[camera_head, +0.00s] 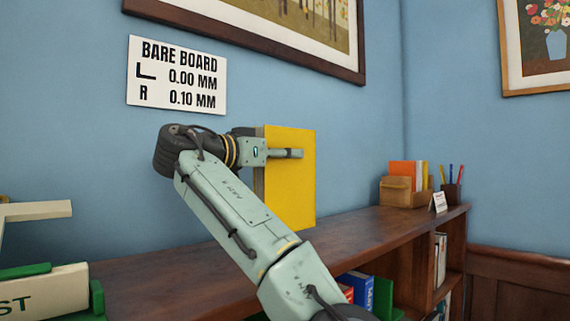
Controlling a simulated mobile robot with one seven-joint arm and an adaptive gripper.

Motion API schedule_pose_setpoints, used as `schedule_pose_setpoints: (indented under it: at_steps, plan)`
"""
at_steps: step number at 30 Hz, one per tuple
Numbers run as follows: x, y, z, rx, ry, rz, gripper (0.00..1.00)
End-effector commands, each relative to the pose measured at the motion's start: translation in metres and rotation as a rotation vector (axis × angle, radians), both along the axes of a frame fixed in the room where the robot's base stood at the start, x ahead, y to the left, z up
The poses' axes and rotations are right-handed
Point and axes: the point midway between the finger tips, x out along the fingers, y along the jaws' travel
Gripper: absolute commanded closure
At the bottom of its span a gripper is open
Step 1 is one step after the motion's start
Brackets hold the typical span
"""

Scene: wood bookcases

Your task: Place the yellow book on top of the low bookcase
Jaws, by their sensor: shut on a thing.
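The yellow book (298,190) is upright with its broad yellow cover facing the camera. My gripper (292,154) is shut on the book near its upper part, with one finger lying across the cover. The far finger is hidden behind the book. The low bookcase (352,233) runs along the blue wall, with a brown wooden top. The book shows in front of the wall, over the bookcase top; my arm hides part of its lower edge, and I cannot tell whether it touches the top.
A wooden organiser (397,192) with books, a small card (438,202) and a pencil cup (451,193) stand at the right end of the top. Books (360,288) fill the shelves below. A green and cream object (50,292) is at lower left. The top's middle looks clear.

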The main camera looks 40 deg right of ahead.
Motion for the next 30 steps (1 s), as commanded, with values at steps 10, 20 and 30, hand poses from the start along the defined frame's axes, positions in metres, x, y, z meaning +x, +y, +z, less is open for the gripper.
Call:
schedule_pose_setpoints:
  at_steps: [10,20,30]
  plan:
    - [0.0,0.0,-0.031,-0.005,-0.001,-0.001,1.0]
    - [0.001,0.001,-0.035,-0.004,-0.003,-0.001,1.0]
    - [0.001,0.0,-0.037,0.0,0.0,-0.001,0.5]
